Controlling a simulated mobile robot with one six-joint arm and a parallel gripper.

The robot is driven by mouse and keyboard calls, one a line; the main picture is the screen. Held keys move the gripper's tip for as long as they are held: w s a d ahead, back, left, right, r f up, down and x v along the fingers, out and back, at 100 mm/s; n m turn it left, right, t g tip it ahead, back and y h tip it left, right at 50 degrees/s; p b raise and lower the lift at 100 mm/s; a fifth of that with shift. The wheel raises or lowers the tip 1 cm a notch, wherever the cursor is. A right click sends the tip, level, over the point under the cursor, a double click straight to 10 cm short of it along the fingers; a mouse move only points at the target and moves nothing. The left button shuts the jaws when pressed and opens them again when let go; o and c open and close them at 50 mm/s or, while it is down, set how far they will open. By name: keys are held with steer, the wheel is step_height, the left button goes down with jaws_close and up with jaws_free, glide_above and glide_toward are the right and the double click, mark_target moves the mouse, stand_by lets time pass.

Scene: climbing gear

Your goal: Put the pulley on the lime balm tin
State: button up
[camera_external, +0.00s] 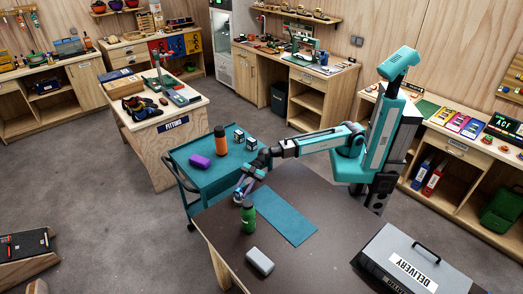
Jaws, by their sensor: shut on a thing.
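My gripper (243,192) is at the end of the outstretched arm, over the left edge of the dark table, just above and behind the green bottle. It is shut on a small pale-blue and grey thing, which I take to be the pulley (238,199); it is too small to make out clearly. I cannot pick out the lime balm tin; it may be hidden behind the gripper or the bottle.
The green bottle (249,217) stands close to my gripper. A teal mat (283,218), a grey case (260,262) and a DELIVERY box (405,265) are on the dark table. The teal cart (208,181) behind holds an orange bottle (220,141), a purple roll (199,161) and small boxes (251,143).

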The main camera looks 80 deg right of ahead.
steer(key=shift+f, duration=0.1)
steer(key=o, duration=1.1)
steer(key=shift+r, duration=0.2)
steer(key=b+v, duration=0.1)
steer(key=v, duration=0.5)
steer(key=shift+s+d+f, duration=0.1)
steer(key=b+v, duration=0.3)
steer(key=b, duration=0.4)
steer(key=shift+d+b, duration=0.15)
steer(key=shift+b, duration=0.4)
steer(key=b, duration=0.1)
steer(key=d+b, duration=0.1)
steer(key=b, duration=0.1)
steer(key=shift+s+r+b, duration=0.2)
steer(key=shift+r+b, duration=0.1)
steer(key=shift+r, duration=0.1)
